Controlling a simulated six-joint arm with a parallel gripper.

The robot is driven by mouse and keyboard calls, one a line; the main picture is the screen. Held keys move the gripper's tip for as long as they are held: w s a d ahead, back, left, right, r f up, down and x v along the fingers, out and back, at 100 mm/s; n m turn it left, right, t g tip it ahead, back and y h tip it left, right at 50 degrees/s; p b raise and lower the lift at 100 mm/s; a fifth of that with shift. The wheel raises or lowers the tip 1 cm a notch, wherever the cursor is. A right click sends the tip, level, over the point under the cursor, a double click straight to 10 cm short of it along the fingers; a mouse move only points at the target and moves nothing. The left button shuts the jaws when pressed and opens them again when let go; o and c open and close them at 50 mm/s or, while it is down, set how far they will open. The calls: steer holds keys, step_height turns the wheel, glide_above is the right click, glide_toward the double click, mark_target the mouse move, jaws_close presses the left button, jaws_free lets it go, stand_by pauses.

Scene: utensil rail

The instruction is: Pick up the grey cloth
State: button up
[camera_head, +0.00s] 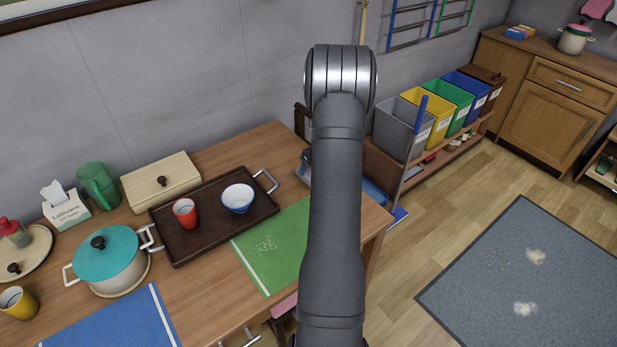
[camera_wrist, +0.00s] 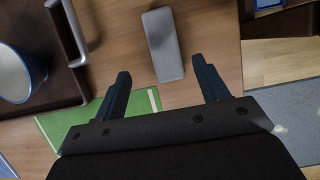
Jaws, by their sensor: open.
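A flat, oblong light-grey thing (camera_wrist: 163,48), which looks like the folded grey cloth, lies on the wooden table in the wrist view. My gripper (camera_wrist: 162,82) is open and empty, with its two dark fingers wide apart. The grey thing lies ahead of the fingertips, between their lines, with its near end close to them. I cannot tell how high the fingers are above it. In the head view my arm hides the gripper, and I cannot make out the cloth.
A dark tray (camera_head: 168,249) with a red cup (camera_head: 185,212) and a white-blue bowl (camera_head: 238,198) stands left of my arm. A green mat (camera_head: 292,246) with crumbs lies beside it. The table edge is close on the right. Coloured bins (camera_head: 427,113) stand beyond.

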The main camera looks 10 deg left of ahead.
steer(key=x, duration=0.2)
steer(key=d+x, duration=0.1)
steer(key=x, duration=0.2)
steer(key=shift+s+f, duration=0.1)
steer(key=shift+f, duration=0.15)
steer(key=shift+a+f, duration=0.1)
steer(key=shift+f, duration=0.4)
steer(key=c, duration=1.2)
steer(key=shift+o, duration=0.2)
steer(key=shift+r, duration=0.1)
steer(key=shift+r, duration=0.45)
steer(key=r, duration=0.2)
steer(key=d+r, duration=0.1)
steer(key=shift+d+r, duration=0.1)
steer(key=shift+r, duration=0.3)
steer(key=s+d+r, duration=0.4)
steer(key=d+r, duration=0.2)
steer(key=d, duration=0.3)
steer(key=shift+d, duration=0.35)
steer(key=shift+r, duration=0.1)
